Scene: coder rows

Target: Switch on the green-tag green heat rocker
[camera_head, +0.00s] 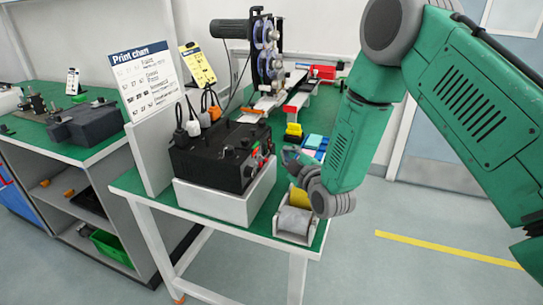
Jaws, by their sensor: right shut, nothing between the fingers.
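A black control box (212,160) stands on a white block (228,203) on the green-topped bench. Small red, green and other coloured controls (262,154) sit on its right-hand face. They are too small to tell which one is the green-tag green heat rocker, or whether it is on. My right gripper (288,156) is shut and empty, just right of that face. It looks apart from the box, though the exact gap is hard to judge. My left gripper is not in view.
A white holder with a grey roll (294,222) sits below my right wrist at the bench corner. Yellow and blue items (313,141) lie behind the gripper. A print chart (145,79) stands left, and a reel machine (264,50) stands behind the box.

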